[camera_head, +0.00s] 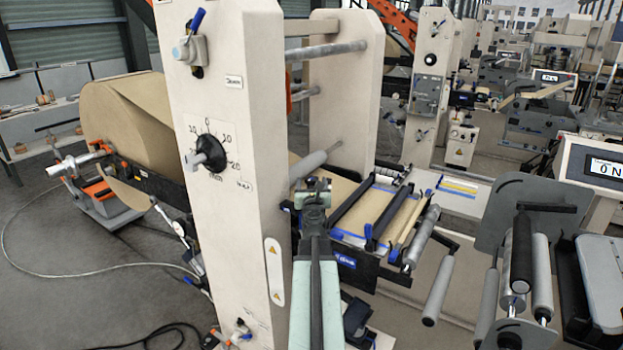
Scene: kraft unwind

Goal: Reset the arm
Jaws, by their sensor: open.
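My arm reaches up from the bottom middle, with pale green and dark links. My gripper (313,188) is at its far end, small in the picture, in front of the machine's right side. It is open, and I see nothing held in it. Behind it are the brown paper web and a grey roller (307,167). The cream machine frame (225,200) stands just left of the arm. It carries a black dial (209,152) with a grey knob and a blue-handled valve (194,40) higher up.
A large kraft paper roll (125,115) sits at the left. A splice table (382,200) with blue strips lies right of my gripper. Rollers (438,290) and a display (605,168) stand further right. A pale hose (90,275) and black cable (150,335) lie on the floor.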

